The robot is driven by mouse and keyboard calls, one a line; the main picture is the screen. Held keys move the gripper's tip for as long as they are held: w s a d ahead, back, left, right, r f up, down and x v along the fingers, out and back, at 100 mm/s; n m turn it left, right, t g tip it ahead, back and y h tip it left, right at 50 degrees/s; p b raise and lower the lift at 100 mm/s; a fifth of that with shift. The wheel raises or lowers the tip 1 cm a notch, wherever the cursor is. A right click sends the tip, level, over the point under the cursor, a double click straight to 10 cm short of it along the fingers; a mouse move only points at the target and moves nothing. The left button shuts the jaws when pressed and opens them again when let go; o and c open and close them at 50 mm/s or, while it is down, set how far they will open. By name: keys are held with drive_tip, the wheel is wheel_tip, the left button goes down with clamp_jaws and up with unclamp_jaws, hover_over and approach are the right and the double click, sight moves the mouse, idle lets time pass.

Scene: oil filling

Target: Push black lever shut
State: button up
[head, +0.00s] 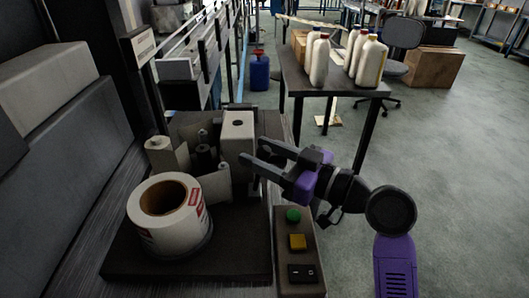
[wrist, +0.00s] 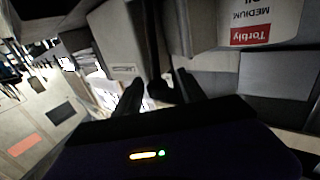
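My gripper (head: 252,151) reaches in from the right in the head view, with its two fingers spread apart beside the light grey upright block (head: 238,140) of the labelling machine. In the wrist view, a small dark rounded piece (wrist: 160,91) shows between the two fingers; it looks like the black lever, but I cannot tell whether a finger touches it. The fingers are not closed on anything that I can make out. In the head view I cannot pick out the lever clearly; the gripper and block may hide it.
A large white label roll (head: 165,232) sits on the machine's dark base plate (head: 190,268), left of my gripper. A control box (head: 300,262) with green, yellow and black buttons is at the front right. A table (head: 335,86) with several white bottles stands behind. Open floor lies to the right.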

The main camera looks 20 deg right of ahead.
drive_tip(key=shift+s+d, duration=0.1)
drive_tip(key=shift+d, duration=0.05)
drive_tip(key=shift+s+d, duration=0.15)
drive_tip(key=shift+s, duration=0.1)
drive_tip(key=v, duration=0.7)
drive_tip(key=shift+c, duration=0.5)
